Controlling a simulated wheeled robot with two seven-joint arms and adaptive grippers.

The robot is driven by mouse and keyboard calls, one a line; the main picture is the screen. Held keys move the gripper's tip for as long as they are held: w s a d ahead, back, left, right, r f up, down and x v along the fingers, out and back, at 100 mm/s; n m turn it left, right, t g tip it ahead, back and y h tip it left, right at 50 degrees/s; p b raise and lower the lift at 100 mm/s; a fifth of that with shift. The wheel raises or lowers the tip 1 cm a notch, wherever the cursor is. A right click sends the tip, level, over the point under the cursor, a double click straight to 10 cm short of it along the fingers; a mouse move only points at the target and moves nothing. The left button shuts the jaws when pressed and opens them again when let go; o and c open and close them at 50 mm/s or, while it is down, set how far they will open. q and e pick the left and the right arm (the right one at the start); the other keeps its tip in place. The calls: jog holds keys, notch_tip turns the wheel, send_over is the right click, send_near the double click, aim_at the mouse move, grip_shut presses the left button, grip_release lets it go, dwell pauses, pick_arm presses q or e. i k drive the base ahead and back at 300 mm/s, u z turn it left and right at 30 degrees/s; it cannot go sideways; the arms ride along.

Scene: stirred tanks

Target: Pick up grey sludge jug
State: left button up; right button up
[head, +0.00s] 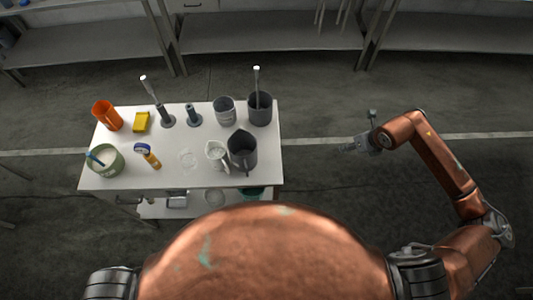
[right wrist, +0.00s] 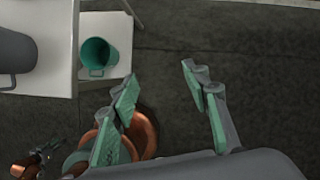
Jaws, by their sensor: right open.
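A dark grey jug (head: 242,152) stands upright near the right front corner of the white cart top (head: 180,137). I cannot see clearly what is inside it. In the right wrist view, a grey jug (right wrist: 14,52) shows at the left edge, partly cut off, with its handle towards the bottom. My right gripper (head: 347,146) is off the right side of the cart, apart from the jug. In the right wrist view its fingers (right wrist: 160,78) are spread with nothing between them.
A pale jug (head: 217,155) stands close left of the dark jug. Behind are a dark beaker (head: 259,110) holding a rod and a lighter grey cup (head: 224,110). A teal cup (right wrist: 96,55) sits on the lower shelf. Floor right of the cart is clear.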

aim_at(242, 144)
jog(key=z, duration=1.6)
jog(key=k, duration=1)
jog(key=u, duration=2)
jog(key=i, duration=0.5)
jog(key=u, duration=0.05)
